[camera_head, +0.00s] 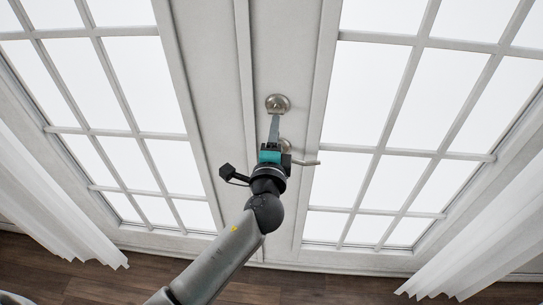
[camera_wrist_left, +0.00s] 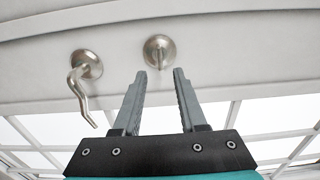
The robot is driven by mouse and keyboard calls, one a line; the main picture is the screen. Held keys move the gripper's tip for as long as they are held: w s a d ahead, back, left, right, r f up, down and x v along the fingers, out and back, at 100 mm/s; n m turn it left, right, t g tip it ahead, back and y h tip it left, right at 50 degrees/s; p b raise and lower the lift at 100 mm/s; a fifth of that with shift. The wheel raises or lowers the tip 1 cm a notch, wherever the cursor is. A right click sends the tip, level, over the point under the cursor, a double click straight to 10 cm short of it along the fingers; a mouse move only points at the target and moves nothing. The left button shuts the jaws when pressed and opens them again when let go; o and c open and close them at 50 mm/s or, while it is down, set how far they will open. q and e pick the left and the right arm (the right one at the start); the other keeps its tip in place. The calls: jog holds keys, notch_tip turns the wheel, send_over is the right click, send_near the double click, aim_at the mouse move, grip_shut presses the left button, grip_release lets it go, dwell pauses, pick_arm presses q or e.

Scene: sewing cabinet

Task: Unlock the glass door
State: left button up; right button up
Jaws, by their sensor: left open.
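The glass door (camera_head: 285,70) is white with gridded glass panes and appears closed. A round metal lock with a small thumb-turn (camera_head: 278,103) sits on its middle stile, and shows in the left wrist view (camera_wrist_left: 159,52). A metal lever handle (camera_head: 305,162) is below the lock; it is left of the lock in the wrist view (camera_wrist_left: 86,66). My left gripper (camera_head: 275,118) points at the lock. In the wrist view its two fingers (camera_wrist_left: 161,73) are apart and empty, with the lock between and beyond their tips. Contact cannot be told. My right gripper is out of view.
White curtains hang at the left (camera_head: 45,205) and right (camera_head: 480,245). A dark wooden floor (camera_head: 100,280) shows along the bottom. The lever handle juts out close beside my left gripper.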

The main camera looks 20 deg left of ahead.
pick_arm(q)
jog(key=v, duration=0.9)
jog(key=shift+b, duration=0.35)
jog(key=s+f+n+g+h+b, duration=0.1)
jog(key=s+f+g, duration=0.2)
jog(key=f, duration=0.8)
jog(key=s+f+n+g+h, duration=0.1)
jog(key=s+f+g, duration=0.15)
jog(key=f, duration=0.85)
jog(key=s+f+n+g+h+b, duration=0.1)
jog(key=s+f+g, duration=0.2)
jog(key=f, duration=0.8)
jog(key=s+a+f+n+g, duration=0.2)
jog(key=s+f+n, duration=0.1)
jog(key=s+f, duration=0.4)
jog(key=s+a+f+n+g+b, duration=0.1)
jog(key=s+f+n+g, duration=0.2)
jog(key=s+f, duration=0.4)
jog(key=s+a+f+n+g+b, duration=0.1)
jog(key=s+f, duration=0.6)
jog(key=s, duration=0.9)
jog(key=a+n+g, duration=0.1)
jog(key=n+g, duration=0.1)
jog(key=n, duration=0.1)
jog(key=shift+s+a+h, duration=0.35)
jog(key=shift+s+h, duration=0.05)
jog(key=shift+o, duration=0.6)
